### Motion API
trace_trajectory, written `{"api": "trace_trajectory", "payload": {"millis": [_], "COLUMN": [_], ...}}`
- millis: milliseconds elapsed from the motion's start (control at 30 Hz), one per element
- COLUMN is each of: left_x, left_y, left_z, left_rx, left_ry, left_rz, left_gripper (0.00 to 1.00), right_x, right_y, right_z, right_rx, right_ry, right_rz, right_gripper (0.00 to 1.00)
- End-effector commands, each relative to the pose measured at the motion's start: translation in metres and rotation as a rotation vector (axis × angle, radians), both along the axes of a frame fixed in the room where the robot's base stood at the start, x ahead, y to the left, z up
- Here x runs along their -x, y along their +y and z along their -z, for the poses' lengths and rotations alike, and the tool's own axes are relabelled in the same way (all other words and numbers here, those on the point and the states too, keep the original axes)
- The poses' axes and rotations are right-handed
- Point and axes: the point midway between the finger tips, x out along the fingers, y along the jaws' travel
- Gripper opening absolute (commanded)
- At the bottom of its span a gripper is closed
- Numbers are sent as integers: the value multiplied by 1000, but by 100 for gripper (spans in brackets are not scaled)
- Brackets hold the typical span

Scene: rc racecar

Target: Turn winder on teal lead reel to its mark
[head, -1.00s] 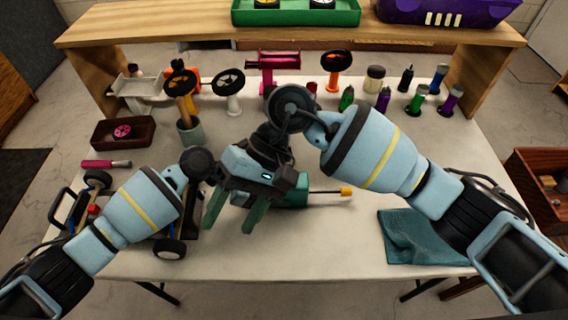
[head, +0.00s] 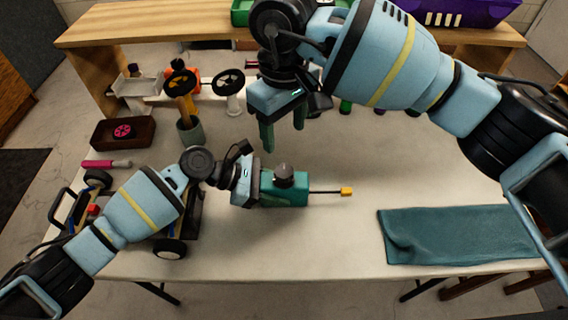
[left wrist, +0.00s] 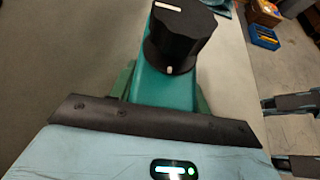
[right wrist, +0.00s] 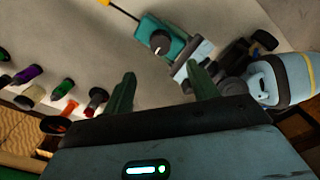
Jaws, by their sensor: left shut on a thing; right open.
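The teal lead reel (head: 285,193) lies on the table with a black winder knob (head: 284,174) on top and a thin lead ending in a yellow tip (head: 346,191). My left gripper (head: 256,190) is shut on the reel's left end; in the left wrist view its fingers flank the teal body (left wrist: 150,88). There the winder (left wrist: 176,40) shows a white line on its top and a white dot low on its near side. My right gripper (head: 283,132) is open and empty, above and behind the reel; the right wrist view shows the winder (right wrist: 160,42) beyond its fingers (right wrist: 162,82).
A toy car chassis (head: 170,245) stands left of the reel, partly behind my left arm. A teal cloth (head: 440,236) lies at the right. A grey cup (head: 190,132) and a brown tray (head: 122,132) stand at the back left.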

Motion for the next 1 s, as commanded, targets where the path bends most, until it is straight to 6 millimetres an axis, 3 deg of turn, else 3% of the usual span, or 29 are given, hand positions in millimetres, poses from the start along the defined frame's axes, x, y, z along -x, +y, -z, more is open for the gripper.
{"api": "trace_trajectory", "payload": {"millis": [500,700,1000], "left_x": [0,0,0], "left_y": [0,0,0], "left_z": [0,0,0], "left_rx": [-1,-1,-1], "left_ry": [0,0,0], "left_rz": [1,1,1], "left_gripper": [27,27,27], "right_x": [1,0,0], "right_y": [0,0,0], "right_z": [89,106,110], "right_rx": [-1,0,-1], "right_ry": [4,1,0], "right_rz": [2,1,1], "right_gripper": [59,59,59]}}
